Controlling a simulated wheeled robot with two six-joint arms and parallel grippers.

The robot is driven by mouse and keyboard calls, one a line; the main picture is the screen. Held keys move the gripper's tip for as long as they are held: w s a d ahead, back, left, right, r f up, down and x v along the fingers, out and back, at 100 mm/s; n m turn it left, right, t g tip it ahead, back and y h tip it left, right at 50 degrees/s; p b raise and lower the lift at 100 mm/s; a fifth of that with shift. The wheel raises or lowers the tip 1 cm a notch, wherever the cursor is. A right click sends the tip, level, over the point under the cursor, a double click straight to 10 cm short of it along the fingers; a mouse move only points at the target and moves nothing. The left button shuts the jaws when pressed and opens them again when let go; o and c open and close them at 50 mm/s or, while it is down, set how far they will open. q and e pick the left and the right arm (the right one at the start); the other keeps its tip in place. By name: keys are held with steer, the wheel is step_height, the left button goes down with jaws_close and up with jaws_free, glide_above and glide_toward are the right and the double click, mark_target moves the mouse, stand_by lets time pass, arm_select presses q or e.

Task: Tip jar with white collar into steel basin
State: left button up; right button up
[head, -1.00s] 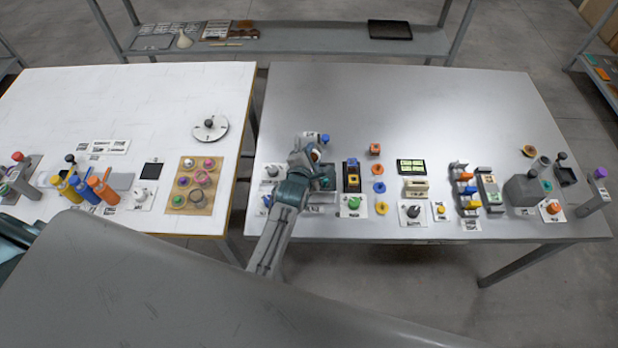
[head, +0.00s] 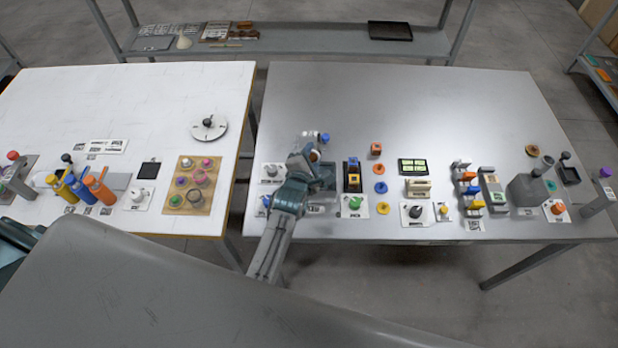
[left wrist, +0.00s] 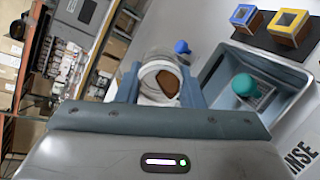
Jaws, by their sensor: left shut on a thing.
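My left gripper (head: 312,150) is shut on the jar with the white collar (left wrist: 160,82). In the left wrist view the jar sits between the two fingers, with a pale rim around brown contents. The steel basin (left wrist: 215,82) is just right of the jar in that view, with a teal round knob (left wrist: 244,85) showing over it. In the head view the basin (head: 327,180) is beside the gripper and partly hidden by my arm. The jar is mostly hidden there, and its exact tilt is hard to tell. My right gripper is not in view.
A blue knob (head: 324,138) stands just behind the gripper. A green-knobbed item (head: 355,203) stands in front of that block. The back of the grey table (head: 420,105) is clear.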

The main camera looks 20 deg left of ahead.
arm_select(q)
steer(key=shift+s+t+b, duration=0.45)
steer(key=shift+t+b, duration=0.15)
steer(key=shift+b, duration=0.5)
steer(key=shift+r, duration=0.15)
steer(key=shift+s+r+t+b, duration=0.1)
steer(key=shift+r+t+b, duration=0.1)
steer(key=shift+t+b, duration=0.25)
steer(key=shift+r, duration=0.15)
steer(key=shift+r, duration=0.15)
steer(key=shift+s+r+t+p, duration=0.1)
steer(key=shift+r+t+p, duration=0.1)
steer(key=shift+t+p, duration=0.25)
